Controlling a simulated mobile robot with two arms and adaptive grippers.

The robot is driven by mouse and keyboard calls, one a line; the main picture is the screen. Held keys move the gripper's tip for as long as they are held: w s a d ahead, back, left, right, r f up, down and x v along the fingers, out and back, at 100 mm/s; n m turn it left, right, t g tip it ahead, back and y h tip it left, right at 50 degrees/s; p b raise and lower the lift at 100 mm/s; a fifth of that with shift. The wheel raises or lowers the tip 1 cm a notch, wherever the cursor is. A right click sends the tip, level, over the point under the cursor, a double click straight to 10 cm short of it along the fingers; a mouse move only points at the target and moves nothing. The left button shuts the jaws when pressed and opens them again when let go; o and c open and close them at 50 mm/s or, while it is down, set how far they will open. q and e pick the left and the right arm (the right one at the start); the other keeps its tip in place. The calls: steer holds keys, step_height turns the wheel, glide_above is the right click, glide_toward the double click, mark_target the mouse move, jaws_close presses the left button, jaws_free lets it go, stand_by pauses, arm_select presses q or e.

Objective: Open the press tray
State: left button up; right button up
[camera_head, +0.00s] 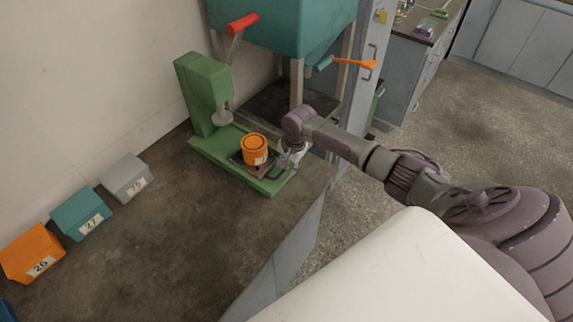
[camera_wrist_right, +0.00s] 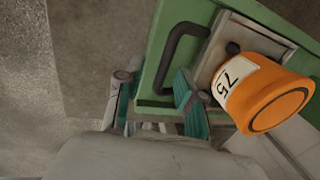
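The green press (camera_head: 205,95) stands on the worktop against the wall. Its tray (camera_head: 240,158) sits at the front of the green base, and an orange container (camera_head: 255,150) rests on it. In the right wrist view the tray (camera_wrist_right: 203,75) shows a black bar handle (camera_wrist_right: 174,50) on its near side, and the orange container (camera_wrist_right: 268,95) bears a label "75". My right gripper (camera_head: 283,166) is beside the tray's handle side. In the wrist view its teal-padded fingers (camera_wrist_right: 157,98) are spread, with one end of the handle between them; contact cannot be told. My left gripper is not in view.
Grey, teal and orange numbered boxes (camera_head: 80,212) line the wall. The worktop's front middle is clear.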

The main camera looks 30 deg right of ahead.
steer(key=shift+r, duration=0.1)
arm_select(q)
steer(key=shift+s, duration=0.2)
arm_select(e)
step_height(320, 180, up, 12)
steer(key=s, duration=0.2)
steer(key=shift+d+f, duration=0.2)
steer(key=shift+d, duration=0.2)
steer(key=shift+s, duration=0.1)
